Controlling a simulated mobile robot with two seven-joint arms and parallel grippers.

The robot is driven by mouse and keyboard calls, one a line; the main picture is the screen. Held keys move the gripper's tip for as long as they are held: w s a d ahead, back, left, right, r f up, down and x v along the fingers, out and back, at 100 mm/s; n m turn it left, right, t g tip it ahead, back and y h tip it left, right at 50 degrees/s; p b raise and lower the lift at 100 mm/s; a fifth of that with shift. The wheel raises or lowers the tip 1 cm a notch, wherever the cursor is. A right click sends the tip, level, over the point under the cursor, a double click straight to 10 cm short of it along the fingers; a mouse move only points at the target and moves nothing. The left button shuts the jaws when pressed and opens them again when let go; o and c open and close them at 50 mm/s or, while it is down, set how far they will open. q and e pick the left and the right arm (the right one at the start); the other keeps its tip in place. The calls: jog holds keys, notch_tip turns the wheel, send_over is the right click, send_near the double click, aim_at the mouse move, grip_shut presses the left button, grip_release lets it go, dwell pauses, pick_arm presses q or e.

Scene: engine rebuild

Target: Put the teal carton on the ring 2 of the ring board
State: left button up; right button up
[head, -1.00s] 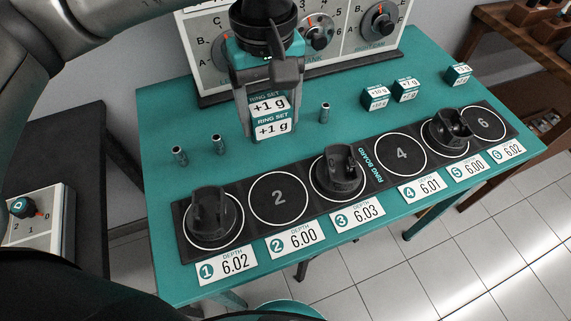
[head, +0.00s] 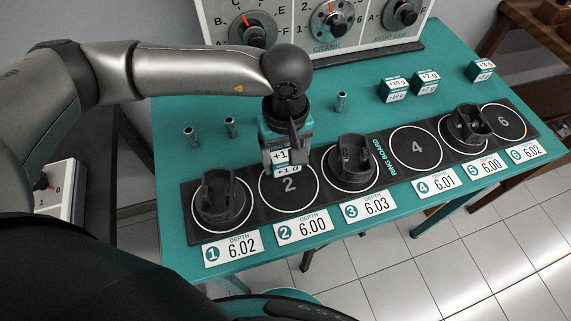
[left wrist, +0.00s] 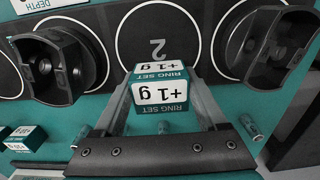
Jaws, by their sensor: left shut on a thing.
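The teal carton (head: 283,163), labelled "+1 g", is held in my left gripper (head: 285,155) at the back edge of ring 2 (head: 289,187) in the head view. In the left wrist view the carton (left wrist: 160,92) sits between the two fingers of my left gripper (left wrist: 163,100), with ring 2 (left wrist: 157,35) just beyond it. The gripper is shut on the carton. Whether the carton hangs above the board or touches it, I cannot tell. Ring 2 looks empty apart from the part that the gripper hides. My right gripper is not in view.
The ring board (head: 436,172) bears black pistons on ring 1 (head: 219,199), ring 3 (head: 352,162) and ring 5 (head: 467,125). Rings 4 and 6 are bare. Three more teal cartons (head: 393,88) stand at the back right. Small metal pins (head: 231,127) stand behind the board.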

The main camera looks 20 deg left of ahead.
aim_at(285, 167)
pick_arm(q)
jog(key=shift+f, duration=1.5)
jog(key=shift+f, duration=0.1)
jog(key=o, duration=1.3)
jog(key=shift+b, duration=0.3)
notch_tip(285, 167, up, 12)
jog(key=shift+r+p, duration=0.15)
jog(key=shift+p, duration=0.35)
